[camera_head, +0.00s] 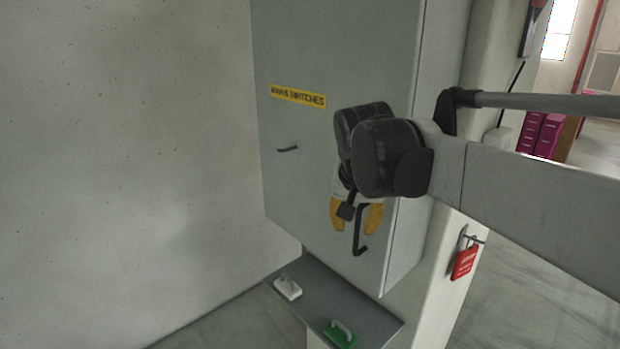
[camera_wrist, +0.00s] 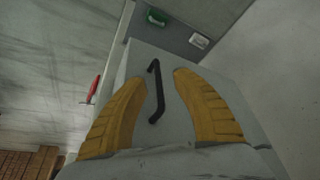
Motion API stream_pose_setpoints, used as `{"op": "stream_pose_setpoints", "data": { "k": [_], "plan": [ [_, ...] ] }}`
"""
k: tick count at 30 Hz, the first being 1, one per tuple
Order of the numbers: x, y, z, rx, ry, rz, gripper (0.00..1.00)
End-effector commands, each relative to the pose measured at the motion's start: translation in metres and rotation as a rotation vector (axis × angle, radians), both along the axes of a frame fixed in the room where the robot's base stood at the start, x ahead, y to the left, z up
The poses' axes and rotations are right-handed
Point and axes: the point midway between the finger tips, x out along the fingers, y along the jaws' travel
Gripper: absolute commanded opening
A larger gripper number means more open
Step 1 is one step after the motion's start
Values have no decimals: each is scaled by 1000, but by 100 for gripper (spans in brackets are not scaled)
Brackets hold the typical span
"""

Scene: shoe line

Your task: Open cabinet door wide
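The grey cabinet door (camera_head: 300,180) is shut and carries a yellow label (camera_head: 298,96). A black bar handle (camera_head: 361,232) is near its lower right edge. My gripper (camera_head: 356,222) has yellow fingers and is in front of the door by the handle. In the wrist view the fingers of my gripper (camera_wrist: 174,76) are spread wide, with the black handle (camera_wrist: 157,92) showing between them. The fingers do not grip it. I cannot tell how far they are from the door. My wrist hides part of the door.
A shelf (camera_head: 318,292) below the cabinet holds a white item (camera_head: 288,288) and a green-handled item (camera_head: 340,334). A red padlock (camera_head: 465,263) hangs at the right. A small dark catch (camera_head: 287,149) is on the door's left. A wall (camera_head: 120,170) stands at the left.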

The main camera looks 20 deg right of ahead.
Motion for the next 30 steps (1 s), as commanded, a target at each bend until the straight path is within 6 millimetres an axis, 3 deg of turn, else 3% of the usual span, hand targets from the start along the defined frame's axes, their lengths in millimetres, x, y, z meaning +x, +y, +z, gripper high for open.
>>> {"op": "stream_pose_setpoints", "data": {
  "k": [1,3,8,21,30],
  "plan": [
    [6,-6,24,2,6,-23,34],
    [10,-11,34,3,14,-47,34],
    [16,-17,37,4,20,-72,34],
    [40,-34,-35,4,20,-71,34],
    [48,-40,-61,4,20,-70,34]
  ]
}}
